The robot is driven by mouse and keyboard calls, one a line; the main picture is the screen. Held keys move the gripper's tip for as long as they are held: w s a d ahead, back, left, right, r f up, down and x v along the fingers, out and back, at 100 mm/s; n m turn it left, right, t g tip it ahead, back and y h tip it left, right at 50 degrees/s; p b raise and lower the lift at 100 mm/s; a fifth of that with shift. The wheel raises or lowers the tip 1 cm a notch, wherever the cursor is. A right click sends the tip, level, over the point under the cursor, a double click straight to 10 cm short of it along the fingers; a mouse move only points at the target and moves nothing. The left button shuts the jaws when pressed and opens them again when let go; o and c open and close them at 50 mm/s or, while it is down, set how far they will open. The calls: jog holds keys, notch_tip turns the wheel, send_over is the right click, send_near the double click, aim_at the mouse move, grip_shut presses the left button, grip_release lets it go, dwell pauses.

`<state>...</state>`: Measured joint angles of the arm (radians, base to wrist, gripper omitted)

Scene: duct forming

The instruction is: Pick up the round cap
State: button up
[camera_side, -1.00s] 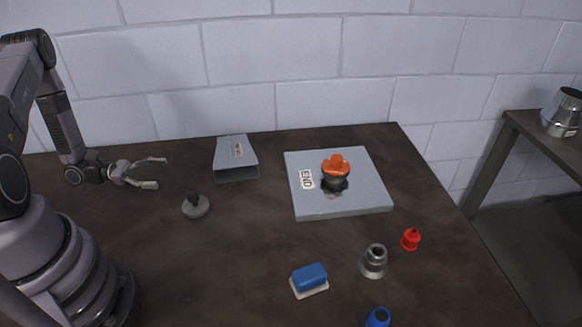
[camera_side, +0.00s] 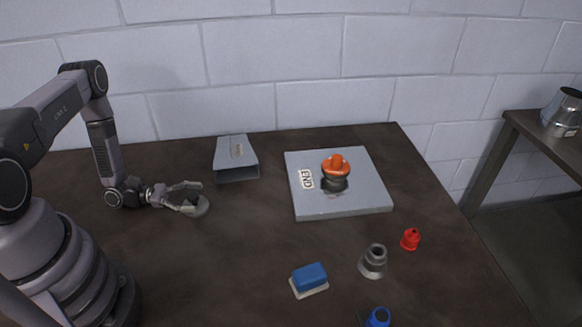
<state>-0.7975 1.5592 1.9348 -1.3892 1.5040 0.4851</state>
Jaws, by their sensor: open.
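The round cap (camera_side: 203,207), a low grey disc that showed a dark knob on top earlier, lies on the dark table at left of centre. My gripper (camera_side: 197,198) is open and low over it, with its fingers reaching to the right from the wrist. The fingers cover much of the cap and its knob. I cannot tell whether they touch it.
A grey tapered duct piece (camera_side: 236,160) stands just behind. A pale square plate (camera_side: 360,205) carries an orange-topped fitting (camera_side: 336,168). A red cap (camera_side: 410,239), a grey fitting (camera_side: 373,262), a blue block (camera_side: 309,276) and a blue cylinder (camera_side: 378,317) are toward the front right.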

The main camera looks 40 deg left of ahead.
jog(key=shift+w+d, duration=0.1)
jog(key=shift+d, duration=0.05)
grip_shut()
dwell(0.4)
